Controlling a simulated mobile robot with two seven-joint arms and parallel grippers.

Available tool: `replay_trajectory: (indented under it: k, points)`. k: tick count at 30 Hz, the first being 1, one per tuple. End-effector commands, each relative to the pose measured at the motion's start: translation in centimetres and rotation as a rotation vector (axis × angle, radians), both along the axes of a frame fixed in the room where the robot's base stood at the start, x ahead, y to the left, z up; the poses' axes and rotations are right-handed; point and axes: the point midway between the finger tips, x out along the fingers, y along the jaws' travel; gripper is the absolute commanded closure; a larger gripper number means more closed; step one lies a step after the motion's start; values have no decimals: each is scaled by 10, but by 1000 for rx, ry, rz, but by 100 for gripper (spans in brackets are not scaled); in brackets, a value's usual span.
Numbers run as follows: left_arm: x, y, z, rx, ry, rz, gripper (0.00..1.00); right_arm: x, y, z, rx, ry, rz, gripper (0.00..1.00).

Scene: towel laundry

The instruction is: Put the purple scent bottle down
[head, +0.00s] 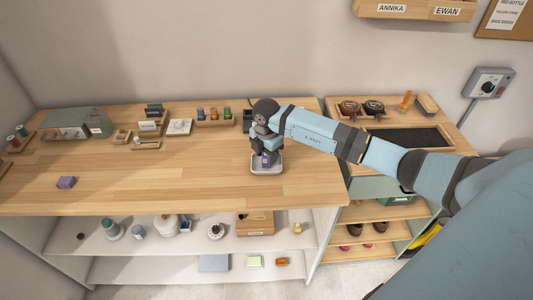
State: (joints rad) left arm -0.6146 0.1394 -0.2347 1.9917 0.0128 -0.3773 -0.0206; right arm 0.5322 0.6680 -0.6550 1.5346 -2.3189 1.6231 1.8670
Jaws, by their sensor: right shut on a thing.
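The purple scent bottle (266,159) is small and shows just below my right gripper (264,151). The gripper is shut on it, over a small white tray (267,171) near the front right of the wooden counter. The bottle stands roughly upright; I cannot tell whether its base touches the tray. The gripper and wrist hide its upper part. My left gripper is not in the head view.
Several small coloured bottles stand in a wooden rack (215,122) at the back. A purple block (66,182) lies at the front left of the counter (175,185). The counter's middle is clear. Shelves (190,240) with several items sit below.

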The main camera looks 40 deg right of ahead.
Motion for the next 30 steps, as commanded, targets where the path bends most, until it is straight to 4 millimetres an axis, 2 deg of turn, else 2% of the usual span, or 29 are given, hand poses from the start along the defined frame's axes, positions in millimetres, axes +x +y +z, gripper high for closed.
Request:
replay_trajectory:
  k: [1,2,3,5,12,17,20,30]
  points:
    - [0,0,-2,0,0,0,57,0,0,-3,0,0,0,79]
    - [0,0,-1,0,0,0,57,0,0,-2,0,0,0,52]
    - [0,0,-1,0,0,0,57,0,0,-2,0,0,0,42]
    - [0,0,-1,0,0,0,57,0,0,-2,0,0,0,31]
    - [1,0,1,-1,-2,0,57,0,0,-1,0,0,0,31]
    - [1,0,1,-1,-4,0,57,1,0,8,0,-2,0,31]
    - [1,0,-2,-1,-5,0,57,1,-1,24,-1,-3,0,31]
    - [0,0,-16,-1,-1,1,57,1,0,96,0,-3,0,31]
